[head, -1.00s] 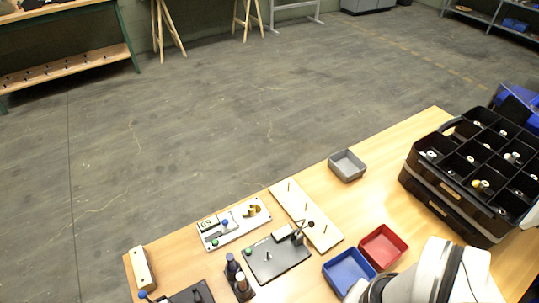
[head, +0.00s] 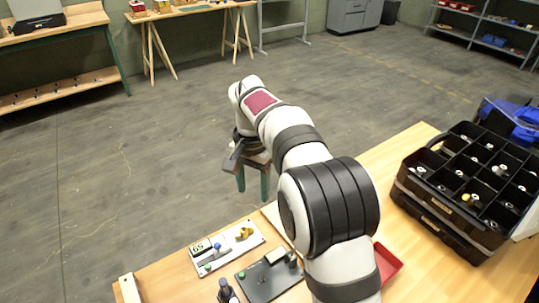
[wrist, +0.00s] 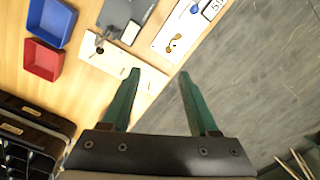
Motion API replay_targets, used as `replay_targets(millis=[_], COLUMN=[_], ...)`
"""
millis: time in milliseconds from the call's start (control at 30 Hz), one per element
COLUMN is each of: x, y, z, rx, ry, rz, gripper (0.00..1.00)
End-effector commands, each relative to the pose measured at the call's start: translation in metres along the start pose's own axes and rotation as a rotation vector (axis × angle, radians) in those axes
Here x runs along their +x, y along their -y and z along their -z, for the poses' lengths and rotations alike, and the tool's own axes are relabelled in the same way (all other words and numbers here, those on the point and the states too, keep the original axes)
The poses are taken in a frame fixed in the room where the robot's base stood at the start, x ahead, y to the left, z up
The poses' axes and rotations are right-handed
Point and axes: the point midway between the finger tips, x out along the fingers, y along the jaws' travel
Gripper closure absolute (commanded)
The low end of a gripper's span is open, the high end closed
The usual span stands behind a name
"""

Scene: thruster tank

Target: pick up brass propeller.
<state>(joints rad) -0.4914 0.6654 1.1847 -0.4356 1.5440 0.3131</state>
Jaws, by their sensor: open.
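A small brass-coloured piece (head: 245,233), which looks like the brass propeller, is at the right end of a white panel (head: 231,256). In the wrist view the brass piece (wrist: 173,45) shows on the white panel (wrist: 163,42), beyond my fingertips; its exact shape is too small to tell. My gripper (head: 252,190) is open and empty. It hangs past the table's far edge, over the floor side, behind the panel.
A dark plate (head: 268,284) lies in front of the panel. A pale wooden board with pegs (wrist: 125,66), a red bin (wrist: 42,61) and a blue bin (wrist: 50,20) are on the table. A black compartment case (head: 440,212) stands at the right. My arm hides the table's middle.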

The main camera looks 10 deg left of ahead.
Motion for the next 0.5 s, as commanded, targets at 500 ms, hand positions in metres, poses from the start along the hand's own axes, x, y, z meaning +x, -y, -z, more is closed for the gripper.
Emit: replay_targets(millis=[500], x=[0.12], y=[0.038], z=[0.005], rx=[-0.019], ry=[-0.013], rz=[-0.012], gripper=[0.4])
